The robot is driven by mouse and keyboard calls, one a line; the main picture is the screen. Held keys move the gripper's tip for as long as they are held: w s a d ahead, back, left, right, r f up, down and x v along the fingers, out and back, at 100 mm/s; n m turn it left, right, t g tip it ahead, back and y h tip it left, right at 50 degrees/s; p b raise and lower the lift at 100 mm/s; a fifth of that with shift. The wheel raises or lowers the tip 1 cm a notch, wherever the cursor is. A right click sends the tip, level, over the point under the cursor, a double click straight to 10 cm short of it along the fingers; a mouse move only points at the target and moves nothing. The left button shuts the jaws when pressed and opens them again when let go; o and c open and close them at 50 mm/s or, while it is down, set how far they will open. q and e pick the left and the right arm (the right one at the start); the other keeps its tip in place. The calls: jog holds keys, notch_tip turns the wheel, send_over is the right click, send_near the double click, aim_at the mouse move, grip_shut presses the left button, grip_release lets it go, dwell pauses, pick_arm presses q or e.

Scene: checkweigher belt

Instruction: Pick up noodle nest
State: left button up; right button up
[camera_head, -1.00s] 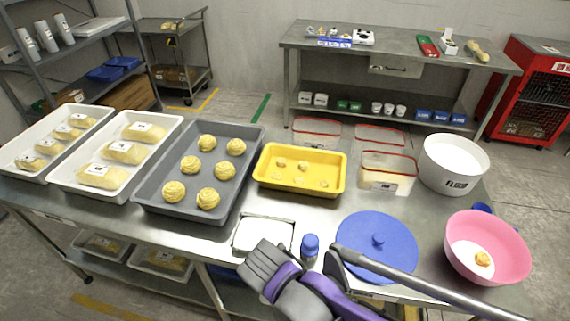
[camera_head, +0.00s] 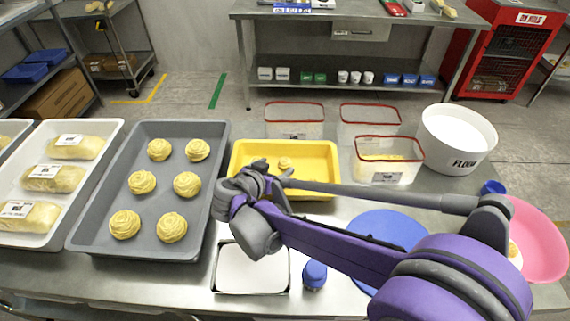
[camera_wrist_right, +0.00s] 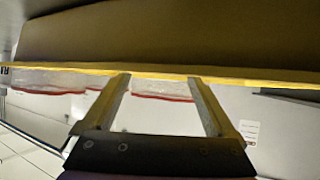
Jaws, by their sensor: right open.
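Several round yellow noodle nests sit in rows in the grey tray (camera_head: 160,270), among them a back right one (camera_head: 197,150), a middle right one (camera_head: 187,184) and a front right one (camera_head: 172,227). My right gripper (camera_head: 245,180) is above the left end of the yellow tray, just right of the grey tray, and touches no nest that I can see. In the right wrist view its two fingers (camera_wrist_right: 160,90) are wide apart with nothing between them. My left gripper is not in view.
The yellow tray (camera_head: 320,148) holds a small piece; my arm hides part of it. Red-rimmed clear containers (camera_head: 388,165) and a white flour tub (camera_head: 455,140) stand behind. A white container (camera_head: 252,270) and a blue-capped bottle (camera_head: 314,274) stand in front. My arm crosses the blue lid (camera_head: 400,228).

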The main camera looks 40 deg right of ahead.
aim_at(282, 164)
jog(key=x, duration=0.3)
jog(key=b+x, duration=0.1)
jog(key=x, duration=0.2)
jog(key=shift+s+a+f, duration=0.1)
jog(key=shift+a+f, duration=0.05)
jog(key=shift+f, duration=0.15)
jog(key=c, duration=1.4)
